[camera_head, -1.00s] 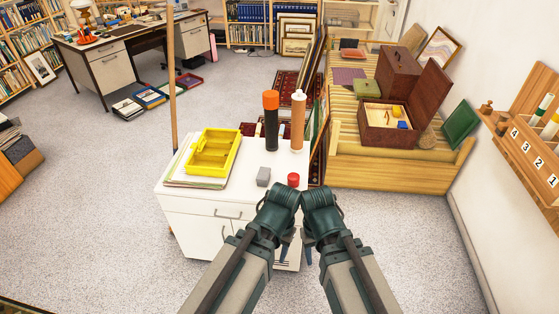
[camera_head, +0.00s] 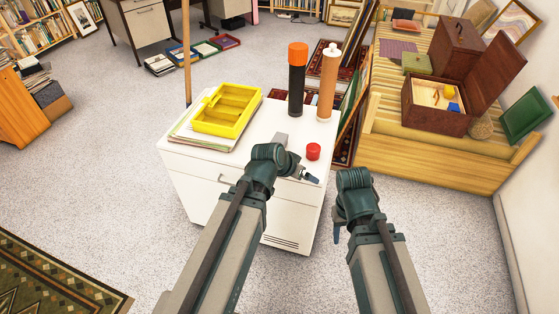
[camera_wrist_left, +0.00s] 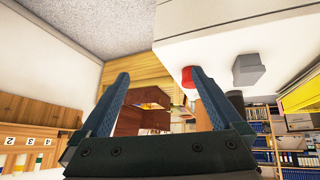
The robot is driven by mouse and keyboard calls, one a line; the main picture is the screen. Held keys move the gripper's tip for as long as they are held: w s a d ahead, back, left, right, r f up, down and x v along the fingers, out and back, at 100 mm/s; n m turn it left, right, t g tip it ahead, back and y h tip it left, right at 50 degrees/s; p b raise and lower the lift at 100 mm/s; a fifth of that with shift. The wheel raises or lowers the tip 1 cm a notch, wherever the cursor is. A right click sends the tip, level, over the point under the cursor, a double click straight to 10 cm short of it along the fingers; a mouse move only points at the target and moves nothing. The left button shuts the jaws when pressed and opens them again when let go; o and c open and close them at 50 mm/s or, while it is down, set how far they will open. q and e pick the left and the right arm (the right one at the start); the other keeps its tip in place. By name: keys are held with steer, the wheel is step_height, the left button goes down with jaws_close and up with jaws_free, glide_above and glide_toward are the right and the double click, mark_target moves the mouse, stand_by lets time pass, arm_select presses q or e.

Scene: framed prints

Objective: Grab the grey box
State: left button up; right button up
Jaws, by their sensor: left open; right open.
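The grey box (camera_head: 281,139) is on the white cabinet top (camera_head: 262,126), right of the yellow tray and mostly hidden behind my left wrist. It shows more clearly in the left wrist view (camera_wrist_left: 248,69), outside the fingers to the right. My left gripper (camera_head: 307,176) reaches over the cabinet's front right part, close to the box but not touching it as far as I see. Its two fingers are spread and empty in the left wrist view (camera_wrist_left: 162,92). My right gripper (camera_head: 337,234) hangs right of the cabinet, mostly hidden by its own wrist.
A red cap (camera_head: 313,151) stands near the left gripper. A black bottle with an orange top (camera_head: 297,80) and a brown tube (camera_head: 328,85) stand behind. The yellow tray (camera_head: 228,109) lies on papers at the left. A wooden bench (camera_head: 440,160) is to the right.

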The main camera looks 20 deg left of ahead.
arm_select(q)
steer(key=w+a+f+n+t+b, duration=0.1)
steer(key=w+a+f+t+b, duration=0.2)
steer(key=w+a+b, duration=0.25)
steer(key=n+t+y+b, duration=0.2)
steer(key=t+b, duration=0.2)
glide_toward(277, 142)
steer(key=b+x, duration=0.3)
steer(key=x, duration=0.2)
steer(key=shift+w+d+f, duration=0.1)
steer(key=shift+w+d, duration=0.05)
arm_select(e)
step_height(277, 142, down, 15)
steer(key=shift+f, duration=0.2)
arm_select(q)
steer(key=shift+w+f+b, duration=0.3)
steer(key=shift+w+b, duration=0.05)
steer(key=shift+b, duration=0.05)
steer(key=b+x, duration=0.2)
steer(key=x, duration=0.2)
steer(key=shift+w+f, duration=0.1)
steer(key=shift+f, duration=0.1)
steer(key=shift+c, duration=0.6)
steer(key=c, duration=1.4)
arm_select(e)
step_height(277, 142, down, 2)
steer(key=shift+d+f, duration=0.1)
steer(key=shift+f, duration=0.1)
